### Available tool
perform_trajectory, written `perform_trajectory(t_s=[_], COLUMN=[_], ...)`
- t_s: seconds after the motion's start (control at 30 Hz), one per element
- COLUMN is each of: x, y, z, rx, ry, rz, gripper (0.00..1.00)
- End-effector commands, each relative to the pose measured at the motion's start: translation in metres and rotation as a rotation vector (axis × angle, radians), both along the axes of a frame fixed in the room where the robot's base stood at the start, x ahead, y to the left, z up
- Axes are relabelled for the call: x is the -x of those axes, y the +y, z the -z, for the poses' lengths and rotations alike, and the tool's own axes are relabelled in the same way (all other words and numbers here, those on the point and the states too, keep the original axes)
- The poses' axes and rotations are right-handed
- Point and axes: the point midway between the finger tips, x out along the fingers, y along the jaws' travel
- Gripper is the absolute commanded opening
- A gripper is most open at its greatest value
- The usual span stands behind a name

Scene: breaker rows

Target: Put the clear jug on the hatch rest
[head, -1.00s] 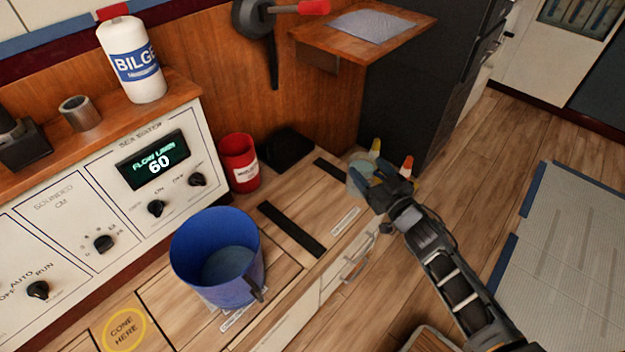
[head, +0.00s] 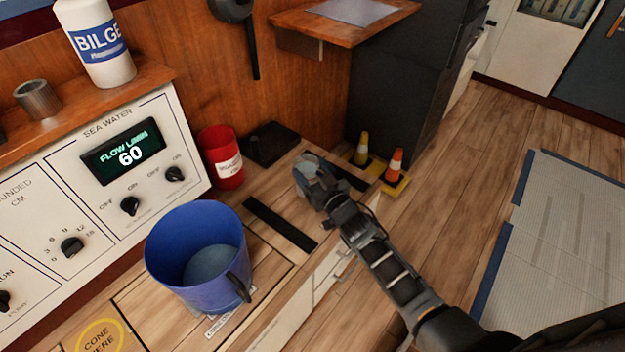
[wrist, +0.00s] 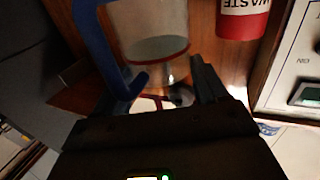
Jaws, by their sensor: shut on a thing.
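The clear jug (head: 305,172) is in my gripper (head: 314,184), over the wooden hatch deck to the right of the red waste bin. In the wrist view the clear jug (wrist: 150,38) fills the top middle, see-through, with a greyish lower band and a blue handle on its left. My gripper (wrist: 165,88) is shut on it, but the exact contact is dark. I cannot tell whether the jug touches the deck. No readable label marks the hatch rest; black strips (head: 280,223) lie on the deck, one partly behind my gripper.
A blue bucket (head: 170,260) stands at the front left of the deck. The red waste bin (head: 222,165) and a black block (head: 270,144) stand along the wall. A yellow-topped cone (head: 361,148) and an orange cone (head: 396,165) stand right of my gripper.

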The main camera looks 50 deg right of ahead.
Motion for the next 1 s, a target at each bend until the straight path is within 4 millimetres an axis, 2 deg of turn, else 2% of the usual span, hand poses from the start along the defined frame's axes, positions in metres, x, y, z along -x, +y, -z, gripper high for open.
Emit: perform_trajectory(t_s=[0.03,0.13,0.4,0.93,0.97,1.0], x=[-0.001,0.000,0.000,0.001,0.001,0.001], y=[-0.001,0.000,0.000,0.000,0.001,0.001], z=[0.011,0.021,0.021,0.036,0.038,0.038], rx=[-0.001,0.000,0.001,-0.001,-0.002,-0.002], ry=[-0.003,-0.001,-0.003,0.003,0.007,0.008], rz=[0.001,0.000,-0.001,-0.001,0.000,0.000], gripper=[0.00,0.00,0.00,0.00,0.73,0.77])
